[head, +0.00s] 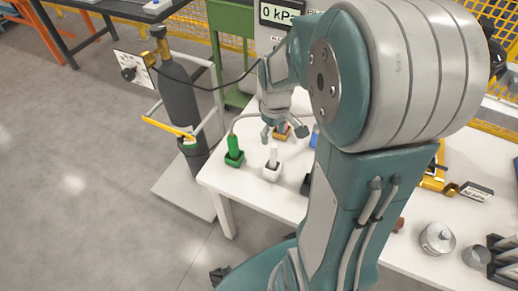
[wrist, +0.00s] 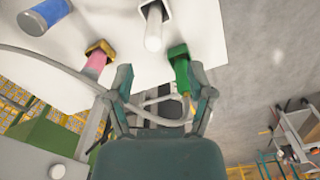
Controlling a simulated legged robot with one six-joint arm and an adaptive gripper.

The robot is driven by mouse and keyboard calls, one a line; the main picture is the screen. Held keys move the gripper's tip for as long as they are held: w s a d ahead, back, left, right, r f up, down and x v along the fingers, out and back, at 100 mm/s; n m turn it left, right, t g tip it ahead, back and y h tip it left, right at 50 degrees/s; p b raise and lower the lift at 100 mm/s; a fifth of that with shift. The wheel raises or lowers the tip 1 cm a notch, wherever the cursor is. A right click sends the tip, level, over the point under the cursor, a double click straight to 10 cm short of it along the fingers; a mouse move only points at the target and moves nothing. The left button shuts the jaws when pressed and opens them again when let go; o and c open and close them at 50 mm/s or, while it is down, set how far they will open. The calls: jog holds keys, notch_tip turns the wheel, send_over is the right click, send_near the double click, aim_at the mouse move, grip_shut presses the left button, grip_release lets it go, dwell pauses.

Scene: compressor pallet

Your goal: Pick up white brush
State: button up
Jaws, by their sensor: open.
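My gripper (head: 284,134) is open and empty above the table. In the wrist view its fingers (wrist: 162,80) are spread apart, with the white brush ahead of the gap and touching neither finger.
A green brush (head: 233,146) stands left of the white one; in the wrist view it (wrist: 183,72) is near the right finger. A pink brush (wrist: 95,64) and a blue item (wrist: 46,14) are also close. A dark gas cylinder (head: 180,98) stands beside the table (head: 222,184).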

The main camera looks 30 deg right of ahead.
aim_at(274, 146)
jog(key=shift+w+a+f, duration=0.1)
jog(key=shift+w+f, duration=0.05)
jog(key=shift+f, duration=0.1)
jog(key=f, duration=0.4)
jog(key=shift+d+f, duration=0.4)
notch_tip(274, 146, down, 5)
jog(key=shift+w+a+f, duration=0.1)
jog(key=shift+f, duration=0.1)
jog(key=shift+d+f, duration=0.15)
jog(key=shift+d, duration=0.1)
jog(key=shift+a, duration=0.15)
grip_shut()
